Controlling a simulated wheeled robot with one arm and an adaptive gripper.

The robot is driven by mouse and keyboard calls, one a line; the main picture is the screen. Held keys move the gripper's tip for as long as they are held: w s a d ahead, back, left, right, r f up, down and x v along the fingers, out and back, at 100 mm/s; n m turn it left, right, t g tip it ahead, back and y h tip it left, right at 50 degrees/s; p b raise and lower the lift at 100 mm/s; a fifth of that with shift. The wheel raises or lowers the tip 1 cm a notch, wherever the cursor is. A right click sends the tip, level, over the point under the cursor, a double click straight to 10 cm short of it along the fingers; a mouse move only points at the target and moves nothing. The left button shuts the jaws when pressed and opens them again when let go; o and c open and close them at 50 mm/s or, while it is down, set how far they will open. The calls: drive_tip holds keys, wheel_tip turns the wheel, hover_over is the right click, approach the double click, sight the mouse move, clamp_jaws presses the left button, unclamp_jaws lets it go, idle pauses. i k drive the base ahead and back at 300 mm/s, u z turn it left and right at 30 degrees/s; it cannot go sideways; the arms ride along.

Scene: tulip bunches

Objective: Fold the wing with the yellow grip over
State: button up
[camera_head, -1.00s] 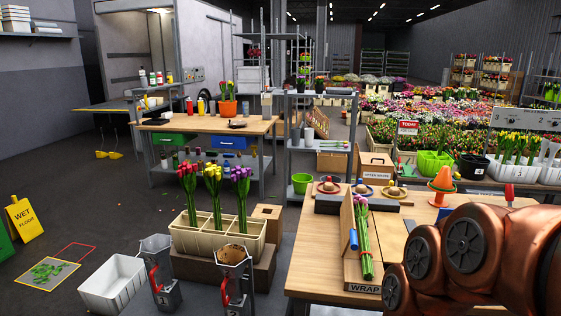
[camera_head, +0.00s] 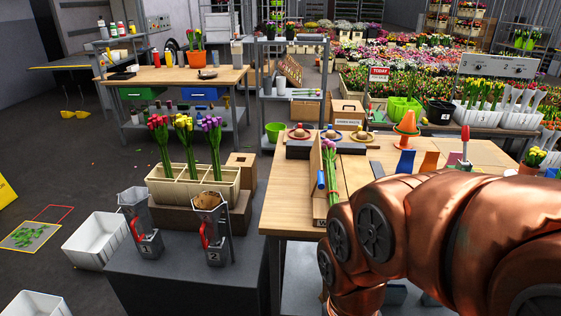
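On the wooden table (camera_head: 285,205), a bunch of tulips (camera_head: 331,170) lies beside an upright wooden panel (camera_head: 315,160) with a blue grip (camera_head: 321,182). My copper arm covers the table to the right of the bunch and the near end of this wrapping place. I see no wing with a yellow grip; one may be hidden behind my arm. My gripper is outside the picture, so its state does not show.
Three ringed hats or bells (camera_head: 299,132) stand on a dark block at the table's back. An orange cone (camera_head: 406,125), a blue stand (camera_head: 405,163) and a red-handled tool (camera_head: 465,150) are further right. A planter with tulips (camera_head: 195,185) stands left of the table.

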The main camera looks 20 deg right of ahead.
sight(358, 172)
drive_tip(key=u, duration=2.6)
drive_tip(key=k, duration=1.4)
drive_tip(key=z, duration=2.35)
